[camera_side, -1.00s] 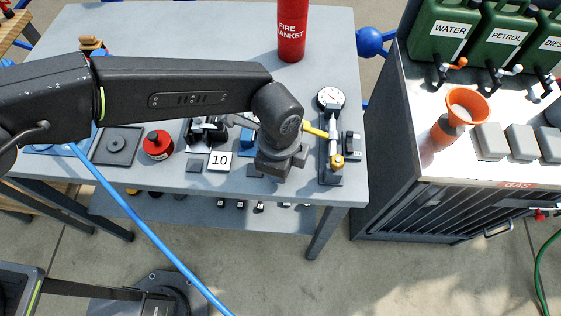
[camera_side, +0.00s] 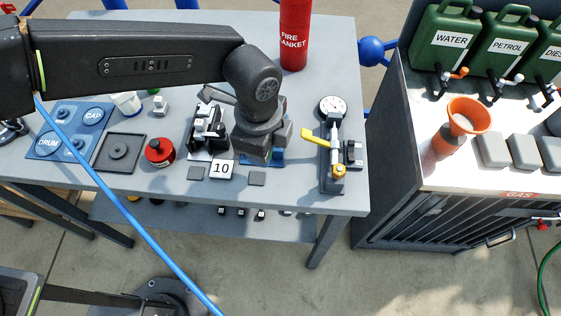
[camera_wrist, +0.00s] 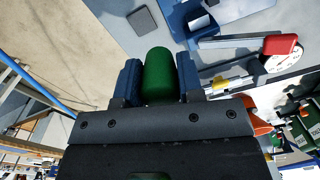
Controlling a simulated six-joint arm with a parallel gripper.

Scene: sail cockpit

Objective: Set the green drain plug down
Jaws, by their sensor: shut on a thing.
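The green drain plug (camera_wrist: 160,75) shows in the wrist view as a rounded green cylinder between the two blue fingers. My gripper (camera_wrist: 159,82) is shut on it. In the side view my gripper (camera_side: 254,150) is over the front middle of the grey bench, and the plug is hidden there behind the wrist. In the wrist view, bench surface shows beyond the plug, with a dark square pad (camera_wrist: 141,20) ahead of it. I cannot tell how high the plug is above the bench.
The number 10 card (camera_side: 222,169) and a dark pad (camera_side: 257,179) lie near the front edge. A gauge stand with a yellow lever (camera_side: 315,136) stands to the right. A black fixture (camera_side: 206,128) and a red container (camera_side: 159,149) stand to the left.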

